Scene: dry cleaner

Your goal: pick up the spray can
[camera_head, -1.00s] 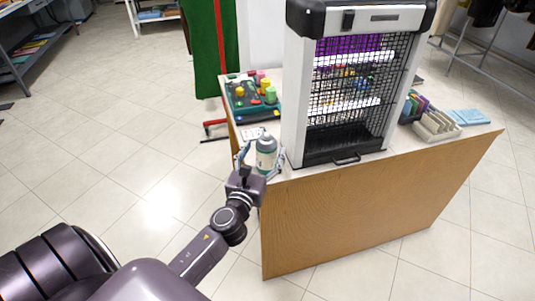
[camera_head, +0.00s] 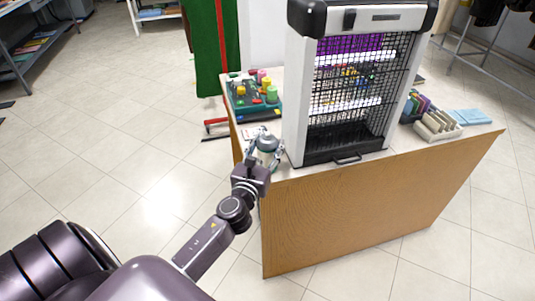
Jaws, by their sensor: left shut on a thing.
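The spray can (camera_head: 266,145), a small grey-white and green can with a rounded top, stands upright at the left front corner of the wooden counter (camera_head: 360,215). My left gripper (camera_head: 265,155) comes in from the front left and is shut on the can, with a finger on each side. The can's lower part is hidden behind the gripper, so I cannot tell whether its base touches the counter top. My right gripper is not in view.
A large insect-killer lamp with a black grille (camera_head: 350,90) stands just right of the can. Behind the can is a green tray (camera_head: 252,100) with colourful pieces. A beige divided holder (camera_head: 438,125) and blue booklets (camera_head: 471,117) lie at the right. Open floor is at left.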

